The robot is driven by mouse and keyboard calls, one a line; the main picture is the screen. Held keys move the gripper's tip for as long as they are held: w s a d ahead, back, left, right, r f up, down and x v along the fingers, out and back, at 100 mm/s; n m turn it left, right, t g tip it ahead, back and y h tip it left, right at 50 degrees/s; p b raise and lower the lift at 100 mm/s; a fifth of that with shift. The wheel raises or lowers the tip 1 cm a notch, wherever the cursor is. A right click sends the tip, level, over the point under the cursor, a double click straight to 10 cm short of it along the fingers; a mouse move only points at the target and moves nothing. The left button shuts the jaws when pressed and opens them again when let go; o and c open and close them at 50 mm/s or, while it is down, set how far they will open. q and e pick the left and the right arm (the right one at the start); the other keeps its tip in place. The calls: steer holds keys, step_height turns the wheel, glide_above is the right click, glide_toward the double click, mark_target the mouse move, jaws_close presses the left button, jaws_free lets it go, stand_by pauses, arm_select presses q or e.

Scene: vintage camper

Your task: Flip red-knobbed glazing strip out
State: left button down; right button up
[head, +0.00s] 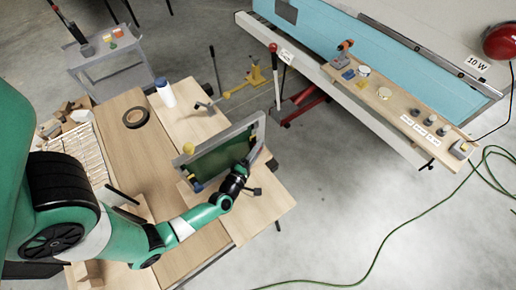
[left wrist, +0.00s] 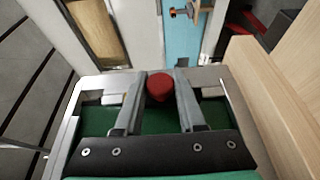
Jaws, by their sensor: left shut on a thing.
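A grey window frame with a dark green pane (head: 215,160) stands tilted on the wooden bench top. My left gripper (head: 246,163) reaches its right side from the front. In the left wrist view, the red knob (left wrist: 159,87) sits between the two fingers of my left gripper (left wrist: 160,78), which is shut on it. The glazing strip under the knob is mostly hidden by the fingers. The green pane (left wrist: 158,117) shows between and beside the fingers. A yellow knob (head: 188,148) is at the frame's upper left corner. My right gripper is not in view.
A white bottle (head: 165,93) and a black tape roll (head: 135,117) stand on the bench behind the frame. A grey cart (head: 105,62) is at the back left. The blue camper side (head: 340,45) with a wooden shelf (head: 395,105) is at the right.

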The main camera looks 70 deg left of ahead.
arm_select(q)
steer(key=shift+w+d, duration=0.2)
steer(key=shift+d, duration=0.2)
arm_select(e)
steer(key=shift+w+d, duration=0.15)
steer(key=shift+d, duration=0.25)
arm_select(q)
steer(key=c, duration=0.8)
jaws_free()
steer(key=shift+c, duration=0.2)
steer(key=o, duration=0.3)
steer(key=shift+d, duration=0.25)
steer(key=shift+o, duration=0.2)
steer(key=shift+a, duration=0.1)
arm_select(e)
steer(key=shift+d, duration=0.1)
arm_select(q)
steer(key=p+v, duration=0.2)
steer(key=v, duration=0.9)
steer(key=shift+s, duration=0.3)
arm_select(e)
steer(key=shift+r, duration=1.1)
